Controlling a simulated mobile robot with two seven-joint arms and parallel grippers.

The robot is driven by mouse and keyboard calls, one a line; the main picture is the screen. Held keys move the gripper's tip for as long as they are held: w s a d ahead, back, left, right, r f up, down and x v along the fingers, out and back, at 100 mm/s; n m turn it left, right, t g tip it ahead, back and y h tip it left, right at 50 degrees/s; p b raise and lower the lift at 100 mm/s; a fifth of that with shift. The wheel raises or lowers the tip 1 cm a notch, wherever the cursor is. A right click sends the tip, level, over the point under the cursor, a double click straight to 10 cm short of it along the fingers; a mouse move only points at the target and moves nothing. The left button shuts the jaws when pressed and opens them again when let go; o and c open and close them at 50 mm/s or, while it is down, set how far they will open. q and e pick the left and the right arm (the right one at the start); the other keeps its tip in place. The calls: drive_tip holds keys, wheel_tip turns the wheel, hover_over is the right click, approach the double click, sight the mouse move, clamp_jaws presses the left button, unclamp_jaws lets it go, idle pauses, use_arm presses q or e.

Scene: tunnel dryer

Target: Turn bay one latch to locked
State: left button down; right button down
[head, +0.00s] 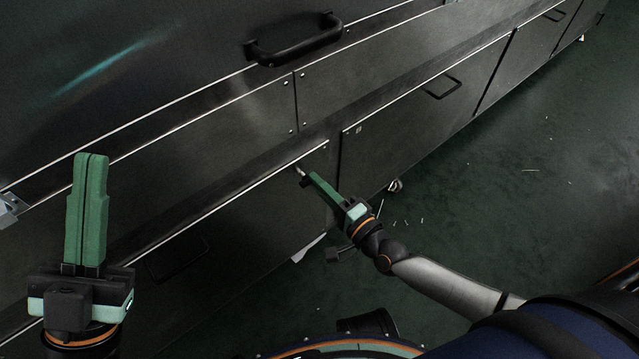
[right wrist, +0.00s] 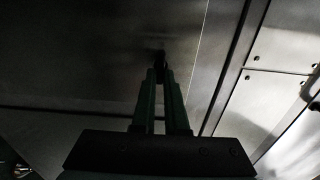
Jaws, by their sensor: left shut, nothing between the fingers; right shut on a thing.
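My right gripper (head: 311,178) is at the upper right corner of a lower dark panel, its green fingers shut on a small latch (head: 299,170). Only a pale metal tip and a dark part of the latch show past the fingertips. In the right wrist view the fingers (right wrist: 160,82) close together on a dark piece, the latch (right wrist: 160,60), against the grey panel; its exact angle is hard to tell. My left gripper (head: 91,157) is shut and empty, pointing up at the left, in front of the panels and apart from them.
A black bar handle (head: 297,45) sticks out from the upper panel. A dark handle (head: 178,260) is on the lower left panel and another (head: 442,87) on the panel further right.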

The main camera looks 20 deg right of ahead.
drive_tip(key=c, duration=0.9)
unclamp_jaws()
drive_tip(key=shift+c, duration=0.2)
drive_tip(key=p+v, duration=0.1)
drive_tip(key=v, duration=0.6)
drive_tip(key=shift+s+p, duration=0.2)
drive_tip(key=shift+p, duration=0.2)
drive_tip(key=shift+s+d, duration=0.1)
